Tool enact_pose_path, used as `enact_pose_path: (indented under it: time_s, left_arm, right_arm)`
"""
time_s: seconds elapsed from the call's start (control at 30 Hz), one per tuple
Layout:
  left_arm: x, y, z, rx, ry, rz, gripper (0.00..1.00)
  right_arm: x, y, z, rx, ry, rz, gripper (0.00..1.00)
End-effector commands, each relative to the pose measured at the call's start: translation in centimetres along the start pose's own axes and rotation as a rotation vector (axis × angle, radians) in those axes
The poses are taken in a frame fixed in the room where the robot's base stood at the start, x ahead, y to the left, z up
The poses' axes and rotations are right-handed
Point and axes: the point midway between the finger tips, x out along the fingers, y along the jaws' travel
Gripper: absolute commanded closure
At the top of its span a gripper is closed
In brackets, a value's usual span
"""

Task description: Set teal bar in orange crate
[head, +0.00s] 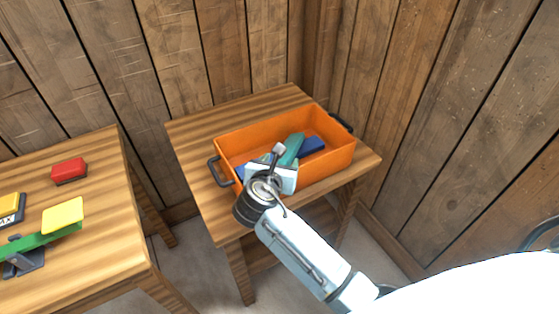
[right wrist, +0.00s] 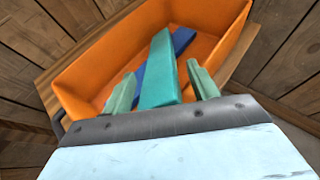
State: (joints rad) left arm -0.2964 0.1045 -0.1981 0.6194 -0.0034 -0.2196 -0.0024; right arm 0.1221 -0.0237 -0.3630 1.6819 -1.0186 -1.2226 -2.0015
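The orange crate (head: 322,170) with dark handles stands on the right wooden table. The teal bar (head: 293,148) is inside it, lying across a blue bar (head: 312,146), and looks tilted. My right gripper (head: 277,165) is over the near left part of the crate and hides part of its contents. In the right wrist view the fingers of my right gripper (right wrist: 162,87) are apart, one on each side of the near end of the teal bar (right wrist: 160,72), with gaps visible. The blue bar (right wrist: 182,40) runs under it. My left gripper is not in view.
The right table (head: 190,135) has bare wood to the left of the crate. The left table (head: 115,235) holds a red block (head: 69,170), a yellow block (head: 10,206) and a green balance with a yellow pan (head: 63,215). Wooden walls close off the corner behind.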

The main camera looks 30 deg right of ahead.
Motion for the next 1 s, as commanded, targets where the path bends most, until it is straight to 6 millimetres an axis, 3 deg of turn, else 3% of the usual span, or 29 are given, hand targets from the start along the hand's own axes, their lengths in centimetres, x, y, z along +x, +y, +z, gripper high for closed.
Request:
enact_pose_path:
  time_s: [0.37,0.5,0.77,1.0]
  left_arm:
    - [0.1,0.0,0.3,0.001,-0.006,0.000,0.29]
    - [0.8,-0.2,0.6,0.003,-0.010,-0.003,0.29]
    - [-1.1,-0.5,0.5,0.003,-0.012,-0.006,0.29]
    - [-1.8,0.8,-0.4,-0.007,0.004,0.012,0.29]
  right_arm:
    - [-0.1,0.0,0.2,0.001,-0.001,0.000,0.33]
    - [-0.5,0.0,1.3,0.004,-0.003,0.001,0.33]
    - [-6.6,0.0,1.3,0.001,0.003,0.001,0.33]
    - [-10.9,0.0,1.2,0.001,0.001,0.000,0.33]
